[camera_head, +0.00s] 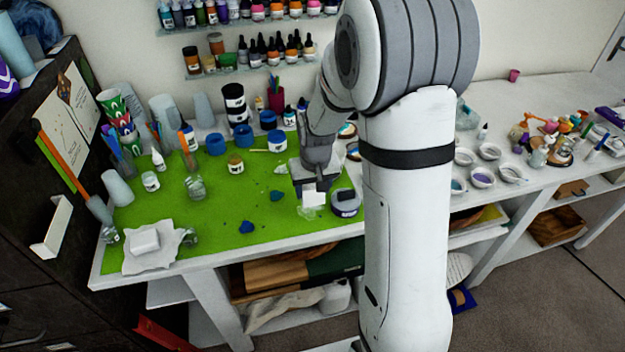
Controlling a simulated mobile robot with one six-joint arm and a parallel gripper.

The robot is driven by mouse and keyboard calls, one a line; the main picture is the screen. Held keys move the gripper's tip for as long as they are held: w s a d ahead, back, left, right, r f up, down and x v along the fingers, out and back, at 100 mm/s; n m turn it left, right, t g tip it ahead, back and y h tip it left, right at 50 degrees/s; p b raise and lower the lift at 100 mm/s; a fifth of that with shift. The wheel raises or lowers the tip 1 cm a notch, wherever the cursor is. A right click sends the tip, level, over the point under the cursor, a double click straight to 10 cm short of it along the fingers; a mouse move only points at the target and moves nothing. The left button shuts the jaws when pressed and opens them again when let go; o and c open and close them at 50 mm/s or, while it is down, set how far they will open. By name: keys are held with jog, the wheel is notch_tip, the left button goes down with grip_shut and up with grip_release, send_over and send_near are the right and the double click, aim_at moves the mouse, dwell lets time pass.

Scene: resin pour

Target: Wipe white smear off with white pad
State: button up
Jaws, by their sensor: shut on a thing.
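My gripper (312,184) is shut on the white pad (314,198) and points down over the right part of the green mat. The pad is a small white block below the fingers. The white smear (308,212) is a pale, thin patch on the green mat, right at and below the pad's lower edge. Part of it is hidden behind the pad. I cannot tell for sure whether the pad touches the mat.
A dark round tub (346,204) stands close to the right of the pad. Blue lumps (250,196) lie to the left. A glass jar (195,187) and a white block on a cloth (145,241) are farther left. The green mat (200,230) is mostly clear in front.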

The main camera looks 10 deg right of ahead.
jog(key=shift+s+r+p, duration=0.1)
jog(key=shift+r+p, duration=0.4)
jog(key=shift+p, duration=0.1)
jog(key=shift+f, duration=0.15)
